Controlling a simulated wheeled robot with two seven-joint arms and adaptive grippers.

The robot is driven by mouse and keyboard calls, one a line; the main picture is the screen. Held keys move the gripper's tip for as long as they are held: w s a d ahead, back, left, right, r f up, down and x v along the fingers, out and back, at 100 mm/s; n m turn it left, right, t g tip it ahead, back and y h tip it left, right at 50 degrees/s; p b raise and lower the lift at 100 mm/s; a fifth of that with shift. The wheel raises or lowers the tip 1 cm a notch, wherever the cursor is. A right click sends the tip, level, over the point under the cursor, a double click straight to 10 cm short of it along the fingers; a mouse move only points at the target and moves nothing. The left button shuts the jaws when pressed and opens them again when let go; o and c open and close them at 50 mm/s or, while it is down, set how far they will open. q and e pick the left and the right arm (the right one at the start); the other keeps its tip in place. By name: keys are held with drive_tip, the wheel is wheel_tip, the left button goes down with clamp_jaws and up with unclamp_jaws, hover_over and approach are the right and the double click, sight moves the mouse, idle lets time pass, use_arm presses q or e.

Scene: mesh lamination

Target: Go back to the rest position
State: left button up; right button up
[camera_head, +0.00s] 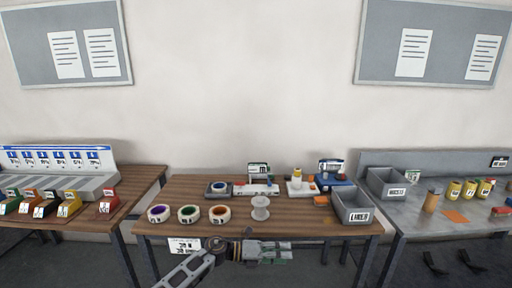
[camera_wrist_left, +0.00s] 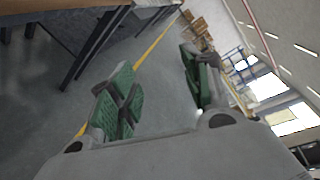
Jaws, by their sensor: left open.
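My left gripper (camera_head: 274,252) is in front of the near edge of the middle wooden table (camera_head: 290,228), with its arm coming in from the lower left. Its green-padded fingers show in the left wrist view (camera_wrist_left: 155,95), spread apart with nothing between them. My right gripper is in neither view. On the table stand a white spool (camera_head: 260,209) and three tape rolls: purple (camera_head: 159,213), green (camera_head: 189,214) and orange (camera_head: 220,213).
A grey bin (camera_head: 352,206) stands at the table's right end. A left table (camera_head: 138,182) holds several coloured bins. A grey metal bench (camera_head: 415,222) on the right holds several jars. The left wrist view shows open floor (camera_wrist_left: 165,95) and a yellow line.

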use_arm(q)
drive_tip(key=a+f+n+t+y, duration=0.2)
drive_tip(key=a+f+n+t, duration=0.1)
drive_tip(key=a+f+n, duration=0.5)
drive_tip(key=a+f+n+t+y, duration=0.35)
drive_tip(key=f+n, duration=0.25)
drive_tip(key=f, duration=0.5)
drive_tip(key=a+f+n+t+y, duration=0.1)
drive_tip(key=a+f+n+t, duration=0.35)
drive_tip(key=f+n, duration=0.35)
drive_tip(key=s+a+f+n+g+y, duration=0.1)
drive_tip(key=s+a+f+n+y, duration=0.15)
drive_tip(key=f, duration=0.35)
drive_tip(key=s+a+f+n+y, duration=0.1)
drive_tip(key=s+a+f, duration=0.3)
drive_tip(key=f, duration=0.2)
drive_tip(key=s+a+f+n+g+y, duration=0.25)
drive_tip(key=s+a+f+n, duration=0.2)
drive_tip(key=s+f, duration=0.5)
drive_tip(key=s+a+f+n+g+y, duration=0.25)
drive_tip(key=s+a+f, duration=0.35)
drive_tip(key=s, duration=0.6)
drive_tip(key=s+a+f+n+g, duration=0.1)
drive_tip(key=s+f, duration=0.3)
drive_tip(key=s, duration=0.9)
drive_tip(key=s+a+f+n+g+y, duration=0.1)
drive_tip(key=s+f+n+g, duration=0.3)
drive_tip(key=s, duration=0.9)
drive_tip(key=shift+a+g, duration=0.3)
drive_tip(key=shift+a, duration=0.1)
